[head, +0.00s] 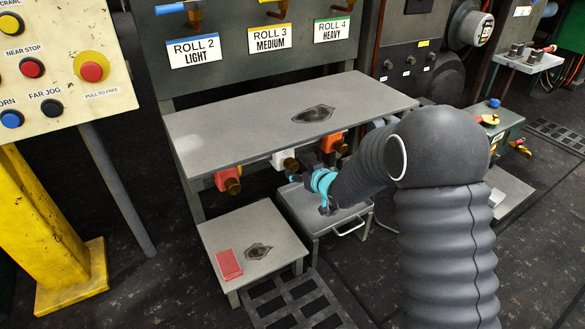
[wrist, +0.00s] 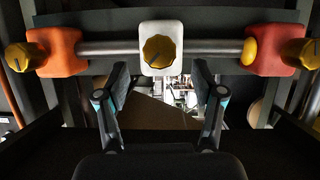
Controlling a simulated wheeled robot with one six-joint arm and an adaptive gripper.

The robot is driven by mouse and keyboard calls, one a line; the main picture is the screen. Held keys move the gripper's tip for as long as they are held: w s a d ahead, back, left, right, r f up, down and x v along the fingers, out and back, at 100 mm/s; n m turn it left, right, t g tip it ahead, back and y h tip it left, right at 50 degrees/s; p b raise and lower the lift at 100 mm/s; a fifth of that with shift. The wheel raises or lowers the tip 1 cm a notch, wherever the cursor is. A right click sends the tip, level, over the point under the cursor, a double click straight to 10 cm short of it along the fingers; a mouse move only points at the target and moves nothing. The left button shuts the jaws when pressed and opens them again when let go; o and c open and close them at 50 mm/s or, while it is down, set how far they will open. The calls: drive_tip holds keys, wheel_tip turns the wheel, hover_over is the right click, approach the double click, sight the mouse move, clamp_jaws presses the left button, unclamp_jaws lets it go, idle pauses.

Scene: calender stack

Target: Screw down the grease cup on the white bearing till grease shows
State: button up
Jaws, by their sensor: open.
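The white bearing (wrist: 148,65) is in the middle of the wrist view, on a grey bar. Its dark brass grease cup (wrist: 160,50) sticks out of its front, with a lobed knob facing me. No grease can be made out around it. In the head view the white bearing (head: 284,158) shows below the grey bench top, with its cup (head: 291,165) just left of my arm. My gripper (wrist: 161,78) is open and empty. Its two fingers stand apart, below and either side of the cup, not visibly touching it. In the head view my gripper (head: 322,183) is partly hidden by my wrist.
An orange bearing (wrist: 62,48) and a red bearing (wrist: 277,48) with similar cups flank the white one. A yellow dome (wrist: 249,51) sits beside the red one. The bench top (head: 230,125) overhangs.

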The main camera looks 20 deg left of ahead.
sight(294, 166)
drive_tip(key=x, duration=0.6)
drive_tip(key=c, duration=1.1)
drive_tip(key=shift+c, duration=0.2)
drive_tip(key=shift+r+p, duration=0.2)
drive_tip(key=shift+p, duration=0.2)
